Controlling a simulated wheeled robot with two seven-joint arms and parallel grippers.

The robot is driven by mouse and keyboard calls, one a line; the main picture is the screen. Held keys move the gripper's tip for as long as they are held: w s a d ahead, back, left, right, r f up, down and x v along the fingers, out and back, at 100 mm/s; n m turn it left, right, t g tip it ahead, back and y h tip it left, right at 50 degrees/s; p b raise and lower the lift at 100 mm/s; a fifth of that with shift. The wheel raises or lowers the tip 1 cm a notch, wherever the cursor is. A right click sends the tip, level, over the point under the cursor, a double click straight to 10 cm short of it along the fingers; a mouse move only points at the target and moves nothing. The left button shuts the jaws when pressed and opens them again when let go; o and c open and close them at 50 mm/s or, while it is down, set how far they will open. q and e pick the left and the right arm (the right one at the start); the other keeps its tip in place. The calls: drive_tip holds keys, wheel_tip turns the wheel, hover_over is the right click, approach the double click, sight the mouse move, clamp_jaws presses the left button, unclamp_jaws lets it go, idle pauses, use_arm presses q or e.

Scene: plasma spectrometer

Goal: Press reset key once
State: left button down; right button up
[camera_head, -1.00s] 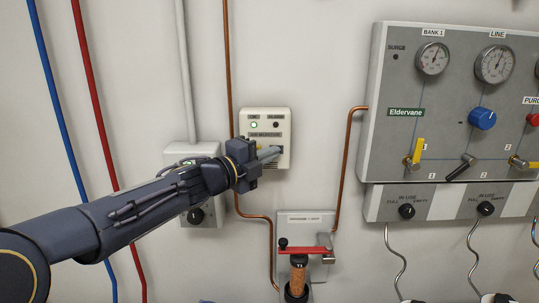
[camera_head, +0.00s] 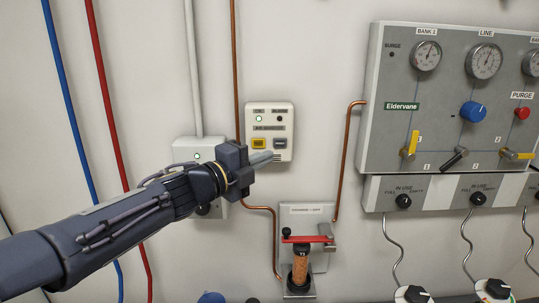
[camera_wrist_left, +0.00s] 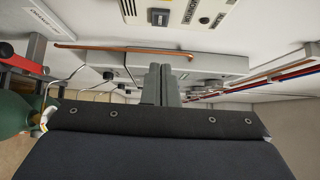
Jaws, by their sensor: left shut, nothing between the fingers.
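A small white wall box (camera_head: 285,106) has a lit green lamp at its upper left and a dark lamp at its upper right. Below the lamps are a yellow key (camera_head: 258,143) and a dark grey key (camera_head: 280,143). Their lettering is too small to read, so I cannot tell which is reset. My left gripper (camera_head: 264,158) is shut and empty, its fingertips just below the keys, overlapping the box's lower edge in the head view. Contact cannot be told. In the left wrist view the shut fingers (camera_wrist_left: 161,84) point ahead, with the box (camera_wrist_left: 205,14) at the top. My right gripper is not in view.
A white box (camera_head: 186,150) with a conduit is behind my left arm. A copper pipe (camera_head: 235,60) runs beside the key box. A red-lever fixture (camera_head: 308,239) is below it. The large gauge panel (camera_head: 385,130) stands to the right.

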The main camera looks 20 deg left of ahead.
use_arm(q)
drive_tip(key=shift+v, duration=2.75)
drive_tip(key=shift+s+a, duration=0.2)
drive_tip(key=shift+a, duration=0.1)
